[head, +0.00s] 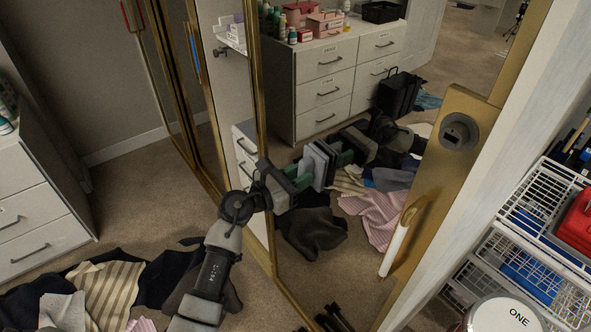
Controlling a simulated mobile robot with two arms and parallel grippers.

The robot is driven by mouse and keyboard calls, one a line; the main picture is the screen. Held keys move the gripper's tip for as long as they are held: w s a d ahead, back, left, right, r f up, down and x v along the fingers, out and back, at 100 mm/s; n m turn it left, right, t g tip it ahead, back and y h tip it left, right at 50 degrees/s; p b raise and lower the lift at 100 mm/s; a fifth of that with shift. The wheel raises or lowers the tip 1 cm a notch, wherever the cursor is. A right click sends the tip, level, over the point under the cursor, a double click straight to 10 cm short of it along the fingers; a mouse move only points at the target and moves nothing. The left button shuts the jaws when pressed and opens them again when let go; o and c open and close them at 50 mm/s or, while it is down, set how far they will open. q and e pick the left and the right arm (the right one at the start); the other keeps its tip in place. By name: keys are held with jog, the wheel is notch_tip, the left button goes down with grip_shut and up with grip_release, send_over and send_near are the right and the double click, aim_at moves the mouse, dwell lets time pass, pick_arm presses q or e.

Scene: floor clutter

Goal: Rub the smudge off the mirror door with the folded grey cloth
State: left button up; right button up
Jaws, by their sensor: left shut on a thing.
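The mirror door (385,275) has a gold frame and stands in the middle of the head view. My left gripper (301,175) reaches in front of it from the lower left. Its green-padded fingers are shut on the folded grey cloth (309,167), held upright at the glass. The cloth and its reflection almost meet; I cannot tell for sure whether it touches. I make out no smudge; the gripper and cloth hide part of the glass. My right gripper is not in view.
Clothes (105,285) lie on the carpet at lower left, near a white drawer unit (40,215). White wire baskets (530,230) with a red item (577,222) stand at right. The door has a pale handle (396,248). Drawers and more clothes appear in the mirror.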

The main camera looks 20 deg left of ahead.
aim_at(320, 178)
pick_arm(q)
jog(key=shift+s+d+r+p, duration=0.1)
jog(key=shift+s+d+p, duration=0.65)
jog(key=shift+d, duration=0.3)
jog(key=shift+s+d, duration=0.3)
jog(key=shift+d, duration=0.15)
jog(key=shift+s+d+p, duration=1)
jog(key=shift+s+d, duration=0.1)
jog(key=shift+d, duration=0.2)
jog(key=shift+w, duration=0.1)
jog(key=shift+w+a+b, duration=0.65)
jog(key=shift+w+a, duration=0.5)
jog(key=shift+a, duration=0.3)
jog(key=shift+w+a+b, duration=0.35)
jog(key=shift+w+a, duration=0.2)
jog(key=shift+a, duration=0.15)
jog(key=shift+w+a+b, duration=0.35)
jog(key=shift+w+a, duration=0.15)
jog(key=shift+a, duration=0.2)
jog(key=w+a+b, duration=0.1)
jog(key=w+a, duration=0.1)
jog(key=shift+w+a+b, duration=0.1)
jog(key=shift+a+b, duration=0.25)
jog(key=shift+b, duration=0.05)
